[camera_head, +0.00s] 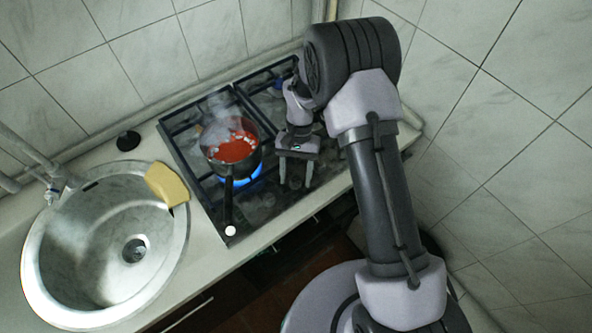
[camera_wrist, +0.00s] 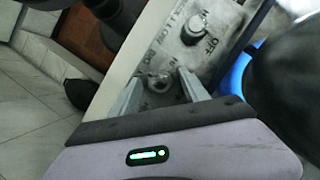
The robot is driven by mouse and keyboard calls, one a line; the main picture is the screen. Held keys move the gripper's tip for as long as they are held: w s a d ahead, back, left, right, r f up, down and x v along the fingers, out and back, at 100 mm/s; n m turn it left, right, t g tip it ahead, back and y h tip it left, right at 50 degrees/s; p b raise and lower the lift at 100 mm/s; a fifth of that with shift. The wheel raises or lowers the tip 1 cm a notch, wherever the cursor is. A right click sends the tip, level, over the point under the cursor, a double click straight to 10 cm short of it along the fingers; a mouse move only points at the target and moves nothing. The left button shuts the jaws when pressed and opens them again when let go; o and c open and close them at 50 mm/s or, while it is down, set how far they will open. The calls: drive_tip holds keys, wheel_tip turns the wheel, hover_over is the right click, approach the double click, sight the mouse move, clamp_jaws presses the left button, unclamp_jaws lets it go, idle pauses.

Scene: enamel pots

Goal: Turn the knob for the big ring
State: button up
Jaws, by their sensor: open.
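The wrist view shows a metal knob (camera_wrist: 158,80) on the worn stove panel, in line between the two fingers of my gripper (camera_wrist: 160,71). Whether the fingers touch it, I cannot tell. A second metal knob (camera_wrist: 194,30) stands farther along the panel, beside the word OFF. Which knob belongs to the big ring is not readable. In the head view my gripper (camera_head: 295,186) is open and empty, pointing down over the front right part of the stove (camera_head: 262,205). The knobs are not clear in that view.
A dark pot (camera_head: 256,160) of red food steams over a blue flame (camera_head: 243,181), close to the left of my gripper. Its handle (camera_head: 228,205) points to the front edge. A sink (camera_head: 60,245) and yellow sponge (camera_head: 166,184) lie left. A tiled wall (camera_head: 510,150) stands right.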

drive_tip(key=p+v, duration=0.4)
drive_tip(key=v, duration=1.3)
drive_tip(key=shift+r, duration=0.25)
drive_tip(key=s+d+r+m+t+y+b, duration=0.1)
drive_tip(key=s+d+r+t+b, duration=0.25)
drive_tip(key=s+r, duration=0.25)
drive_tip(key=s+d+r+t+b, duration=0.2)
drive_tip(key=s+r+b, duration=0.3)
drive_tip(key=r, duration=0.1)
drive_tip(key=s+d+f+t+b, duration=0.1)
drive_tip(key=s+f+t+b, duration=0.1)
drive_tip(key=s, duration=0.4)
drive_tip(key=s+f+m+t+b, duration=0.1)
drive_tip(key=s+t+b, duration=0.1)
drive_tip(key=s, duration=0.5)
drive_tip(key=shift+s+d+f+t, duration=0.2)
drive_tip(key=shift+d+f+t, duration=0.15)
drive_tip(key=shift+f+t, duration=0.1)
